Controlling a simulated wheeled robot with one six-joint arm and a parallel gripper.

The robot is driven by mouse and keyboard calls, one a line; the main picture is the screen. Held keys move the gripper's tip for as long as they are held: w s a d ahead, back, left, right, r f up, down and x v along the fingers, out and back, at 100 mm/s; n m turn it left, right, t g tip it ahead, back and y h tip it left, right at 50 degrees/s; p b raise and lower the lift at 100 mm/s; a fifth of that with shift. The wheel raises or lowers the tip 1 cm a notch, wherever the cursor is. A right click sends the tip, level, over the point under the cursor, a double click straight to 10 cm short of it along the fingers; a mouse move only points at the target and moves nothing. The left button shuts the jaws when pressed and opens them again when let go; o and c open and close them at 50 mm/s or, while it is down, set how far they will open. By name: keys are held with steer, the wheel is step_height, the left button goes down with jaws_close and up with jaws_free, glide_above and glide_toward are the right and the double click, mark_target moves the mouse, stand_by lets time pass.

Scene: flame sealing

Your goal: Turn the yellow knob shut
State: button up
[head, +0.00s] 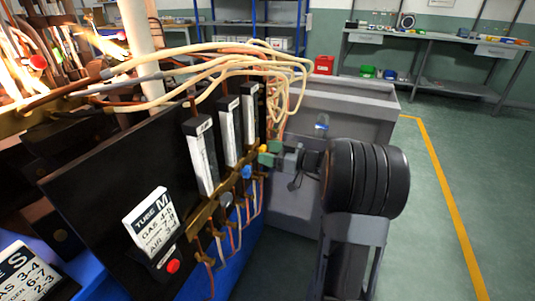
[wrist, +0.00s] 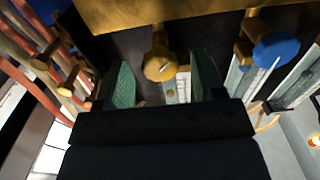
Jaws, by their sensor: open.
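The yellow knob (head: 263,148) is on the brass manifold at the right end of the black panel. In the wrist view the yellow knob (wrist: 158,67) is round, with a small pale line on its face. My gripper (head: 268,155) is at the knob in the head view. In the wrist view my gripper (wrist: 163,60) is open, with one green finger on each side of the knob. Gaps show between the knob and both fingers, so the fingers look apart from it.
A blue knob (head: 246,172) and a grey knob (head: 225,198) sit along the same manifold. The blue knob (wrist: 276,50) is right of my fingers in the wrist view. Thin hoses hang below. Pale tubes (head: 270,60) arch above. Flames (head: 100,42) burn at upper left.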

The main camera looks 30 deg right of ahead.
steer(key=shift+w+a, duration=0.15)
steer(key=shift+w, duration=0.05)
steer(key=shift+c, duration=0.2)
steer(key=c, duration=0.9)
